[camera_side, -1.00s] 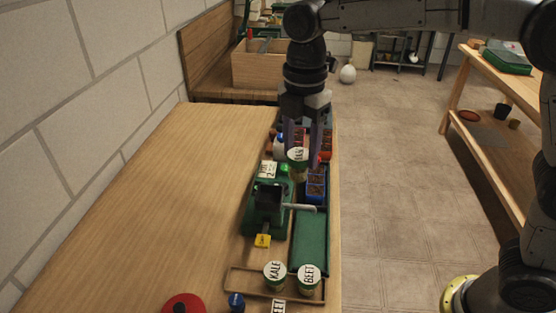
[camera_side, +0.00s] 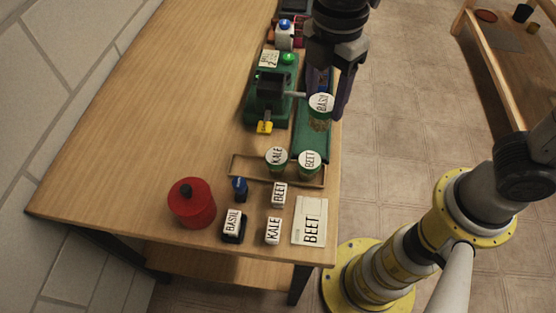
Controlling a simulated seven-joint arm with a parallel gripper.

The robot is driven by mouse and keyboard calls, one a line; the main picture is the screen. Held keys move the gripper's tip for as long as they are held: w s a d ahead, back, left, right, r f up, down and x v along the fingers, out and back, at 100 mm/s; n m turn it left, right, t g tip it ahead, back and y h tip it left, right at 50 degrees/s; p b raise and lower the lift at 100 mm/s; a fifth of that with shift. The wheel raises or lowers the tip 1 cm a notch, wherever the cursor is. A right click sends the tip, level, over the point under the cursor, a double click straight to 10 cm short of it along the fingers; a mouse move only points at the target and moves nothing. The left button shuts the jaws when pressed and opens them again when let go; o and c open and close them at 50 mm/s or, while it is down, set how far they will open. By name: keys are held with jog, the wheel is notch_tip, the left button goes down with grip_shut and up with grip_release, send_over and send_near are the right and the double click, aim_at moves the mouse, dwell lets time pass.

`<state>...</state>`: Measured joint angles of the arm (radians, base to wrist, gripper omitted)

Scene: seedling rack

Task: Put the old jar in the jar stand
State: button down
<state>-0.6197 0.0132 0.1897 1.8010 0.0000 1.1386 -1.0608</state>
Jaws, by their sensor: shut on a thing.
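My gripper (camera_side: 326,94) is shut on a jar with a white lid reading BASIL (camera_side: 321,104), held upright above the green tray. The task's old jar appears to be this one. The wooden jar stand (camera_side: 240,168) is a shallow tray nearer the camera. It holds a KALE jar (camera_side: 277,160) and a BEET jar (camera_side: 309,163) in its middle and right. Its left part looks empty. The held jar is behind the BEET jar and apart from it.
A green machine (camera_side: 262,103) with a grey handle and yellow tag stands left of the held jar. A green tray (camera_side: 306,140) lies below it. In front are a red canister (camera_side: 191,203), a blue-topped item (camera_side: 239,188), label blocks including BASIL (camera_side: 233,224), and a BEET card (camera_side: 310,221). The table's left is clear.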

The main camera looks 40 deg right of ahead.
jog(key=shift+s+a+f+n, duration=0.2)
jog(key=shift+s+a+n, duration=0.05)
jog(key=shift+s+a, duration=0.25)
jog(key=shift+s+a+f+n, duration=0.25)
jog(key=shift+s+a, duration=0.1)
jog(key=shift+s, duration=0.1)
jog(key=shift+w+a+f, duration=1.55)
jog(key=shift+w+f, duration=0.2)
jog(key=shift+f, duration=0.4)
jog(key=shift+w+a+f, duration=1.55)
jog(key=shift+w+f, duration=0.15)
jog(key=shift+f, duration=0.45)
jog(key=shift+w+a+f, duration=1.55)
jog(key=shift+w+f, duration=0.2)
jog(key=shift+f, duration=0.4)
jog(key=shift+f, duration=0.15)
jog(key=shift+c, duration=1.2)
grip_release()
